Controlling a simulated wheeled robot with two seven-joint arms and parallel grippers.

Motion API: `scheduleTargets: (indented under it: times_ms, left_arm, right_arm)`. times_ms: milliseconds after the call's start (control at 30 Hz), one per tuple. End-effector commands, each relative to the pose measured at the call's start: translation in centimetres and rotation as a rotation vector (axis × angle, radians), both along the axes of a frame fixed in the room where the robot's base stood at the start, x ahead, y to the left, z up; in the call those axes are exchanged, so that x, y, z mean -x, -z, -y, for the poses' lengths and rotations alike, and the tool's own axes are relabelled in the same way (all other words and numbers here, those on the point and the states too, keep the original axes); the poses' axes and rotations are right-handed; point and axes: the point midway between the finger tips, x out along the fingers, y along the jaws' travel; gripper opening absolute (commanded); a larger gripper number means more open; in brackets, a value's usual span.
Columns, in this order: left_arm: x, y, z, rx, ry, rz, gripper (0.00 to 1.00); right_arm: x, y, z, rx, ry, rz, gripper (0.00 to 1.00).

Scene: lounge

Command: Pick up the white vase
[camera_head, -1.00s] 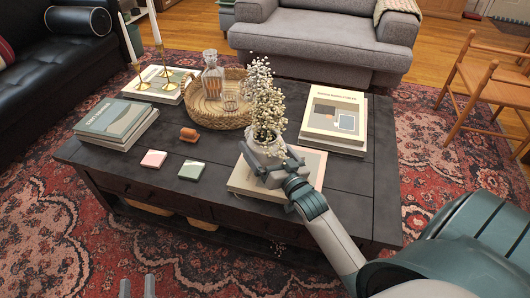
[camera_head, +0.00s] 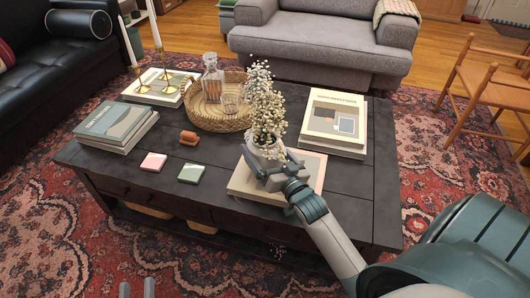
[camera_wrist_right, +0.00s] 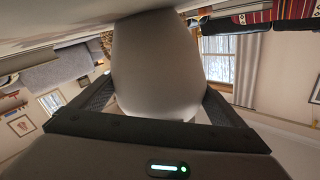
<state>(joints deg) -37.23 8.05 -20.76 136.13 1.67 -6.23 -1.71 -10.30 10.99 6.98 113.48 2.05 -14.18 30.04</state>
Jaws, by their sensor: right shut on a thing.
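The white vase (camera_head: 266,151) holds tall sprays of small cream flowers (camera_head: 265,105). It is at the right-middle of the coffee table, over a pale book (camera_head: 242,184). My right gripper (camera_head: 268,168) is shut around its body. In the right wrist view the vase's smooth body (camera_wrist_right: 158,65) fills the space between the fingers (camera_wrist_right: 160,112). The gripper hides its lower part in the head view, so I cannot tell whether it touches the book. My left gripper (camera_head: 137,289) shows only two fingertips, apart and empty, at the bottom edge.
The dark coffee table (camera_head: 225,160) also carries a wicker tray (camera_head: 212,122) with a decanter (camera_head: 212,80), book stacks left (camera_head: 115,122) and right (camera_head: 335,118), brass candlesticks (camera_head: 138,82) and coasters (camera_head: 153,161). A grey sofa (camera_head: 320,42) stands behind.

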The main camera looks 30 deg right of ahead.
Motion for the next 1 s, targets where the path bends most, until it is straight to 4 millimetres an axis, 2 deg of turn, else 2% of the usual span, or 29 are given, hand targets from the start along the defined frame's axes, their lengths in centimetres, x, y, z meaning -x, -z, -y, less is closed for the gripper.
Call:
scheduleTargets:
  times_ms: [533,1000]
  left_arm:
    - [-0.1,0.8,-0.3,-0.016,-0.001,-0.045,0.31]
    - [0.1,3.6,-0.8,-0.061,0.002,-0.196,0.31]
  right_arm:
    - [-0.1,-1.3,0.0,0.001,-0.001,0.009,0.31]
    - [-0.1,-3.8,0.0,0.001,0.0,0.011,0.3]
